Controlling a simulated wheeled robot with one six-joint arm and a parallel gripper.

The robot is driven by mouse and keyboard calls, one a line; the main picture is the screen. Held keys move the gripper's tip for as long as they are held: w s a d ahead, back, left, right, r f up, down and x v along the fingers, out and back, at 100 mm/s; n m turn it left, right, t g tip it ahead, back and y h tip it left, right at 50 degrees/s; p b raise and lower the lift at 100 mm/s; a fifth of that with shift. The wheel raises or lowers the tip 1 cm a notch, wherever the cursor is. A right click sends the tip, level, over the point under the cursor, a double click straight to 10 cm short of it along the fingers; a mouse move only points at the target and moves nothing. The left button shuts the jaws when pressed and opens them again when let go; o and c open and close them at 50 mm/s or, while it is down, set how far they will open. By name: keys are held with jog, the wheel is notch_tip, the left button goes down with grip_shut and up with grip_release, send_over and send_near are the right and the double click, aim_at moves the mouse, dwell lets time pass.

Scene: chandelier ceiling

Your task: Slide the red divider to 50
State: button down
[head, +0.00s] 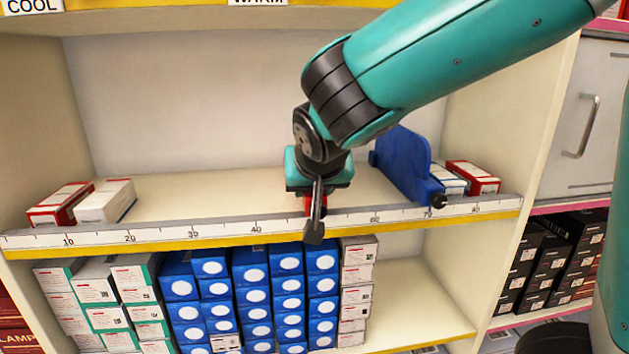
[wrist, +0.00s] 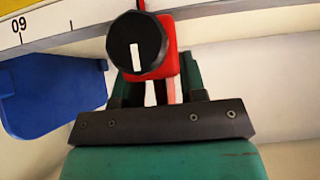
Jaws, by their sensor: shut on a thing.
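The red divider (head: 308,206) is mostly hidden behind my gripper (head: 315,222) in the head view. In the wrist view its red block (wrist: 168,52) and round black knob (wrist: 136,42) with a white mark show, between my fingers. My gripper, also in the wrist view (wrist: 155,92), is shut on it. The scale rail (head: 190,233) runs along the shelf's front edge. My gripper covers the rail between the 40 and 60 labels, where 50 falls, so the exact reading is hidden.
A blue divider (head: 405,165) stands on the right, past the 60 label; it also shows in the wrist view (wrist: 42,100). Two boxes (head: 105,202) sit at the shelf's left, and others (head: 473,178) right of the blue divider. The shelf between the left boxes and my gripper is clear.

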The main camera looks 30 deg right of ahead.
jog(key=shift+d+r, duration=0.1)
jog(key=shift+d, duration=0.05)
jog(key=c, duration=0.7)
grip_release()
jog(key=shift+p+v, duration=2.75)
jog(key=shift+v, duration=5.95)
